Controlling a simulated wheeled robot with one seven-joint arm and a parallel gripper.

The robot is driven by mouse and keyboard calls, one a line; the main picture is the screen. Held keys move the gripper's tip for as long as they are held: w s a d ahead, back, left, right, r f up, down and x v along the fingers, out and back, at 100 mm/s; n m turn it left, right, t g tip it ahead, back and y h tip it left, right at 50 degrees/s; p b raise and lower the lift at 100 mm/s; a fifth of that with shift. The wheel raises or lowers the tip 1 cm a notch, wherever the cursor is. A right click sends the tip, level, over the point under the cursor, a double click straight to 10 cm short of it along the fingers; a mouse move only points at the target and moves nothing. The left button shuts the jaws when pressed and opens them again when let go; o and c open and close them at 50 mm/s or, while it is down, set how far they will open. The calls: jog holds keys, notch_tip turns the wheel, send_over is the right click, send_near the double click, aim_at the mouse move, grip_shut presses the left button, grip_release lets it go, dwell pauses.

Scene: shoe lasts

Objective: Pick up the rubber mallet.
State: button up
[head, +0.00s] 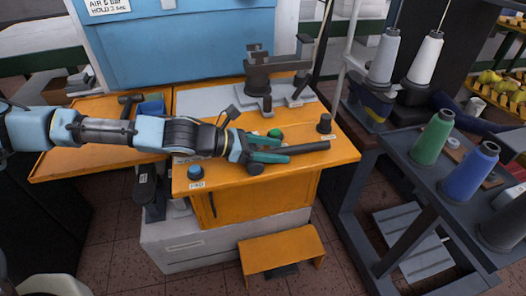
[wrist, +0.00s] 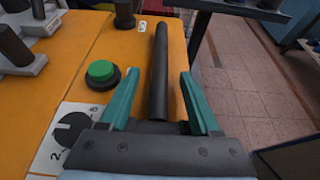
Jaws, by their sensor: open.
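The rubber mallet shows as a dark handle (head: 308,148) pointing right near the front of the orange worktop. A dark rounded part beside my gripper seems to be one end of its head; the rest is hidden. In the wrist view the black handle (wrist: 160,70) runs away from me between the fingers. My gripper (head: 284,150) is open, with its teal fingers one on either side of the handle. In the wrist view my gripper (wrist: 158,77) shows a gap on both sides of the handle. I cannot tell its exact height over the mallet.
A green button (wrist: 102,72) and a dial (wrist: 72,130) lie left of my gripper. A blue knob (head: 195,172) is at the front edge. A dark metal fixture (head: 262,75) stands behind. A hammer-like tool (head: 130,100) lies left by a blue bin (head: 151,107). Thread cones stand right.

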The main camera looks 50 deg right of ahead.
jog(key=shift+d+f, duration=0.1)
grip_shut()
dwell(0.5)
jog(key=shift+s, duration=0.1)
dwell(0.8)
